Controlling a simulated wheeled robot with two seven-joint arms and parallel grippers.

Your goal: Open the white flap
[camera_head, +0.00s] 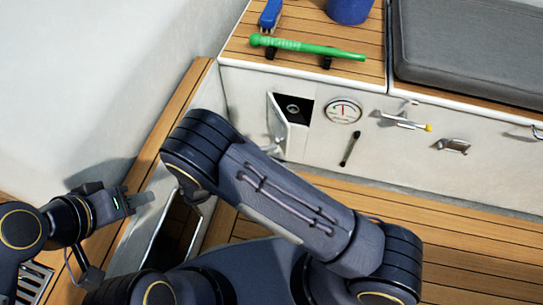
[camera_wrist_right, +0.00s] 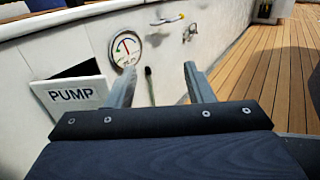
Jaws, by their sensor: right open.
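The white flap (camera_wrist_right: 68,95), lettered PUMP, is on the white cockpit wall and stands partly open, with a dark gap showing behind it. In the head view the flap (camera_head: 278,123) stands out from a dark recess (camera_head: 294,107) with a round metal fitting inside. My right gripper (camera_wrist_right: 159,68) is open with nothing between its fingers; the flap is to the left of its left finger in the right wrist view. In the head view my right arm largely hides this gripper. My left gripper (camera_head: 140,199) is far left of the flap; its jaw gap is unclear.
A round gauge (camera_head: 343,111), a black handle (camera_head: 350,148) and a yellow-tipped lever (camera_head: 408,122) are on the wall right of the flap. A green tool (camera_head: 307,47), a blue brush (camera_head: 270,14) and a blue cup (camera_head: 349,10) are on the wooden top above.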

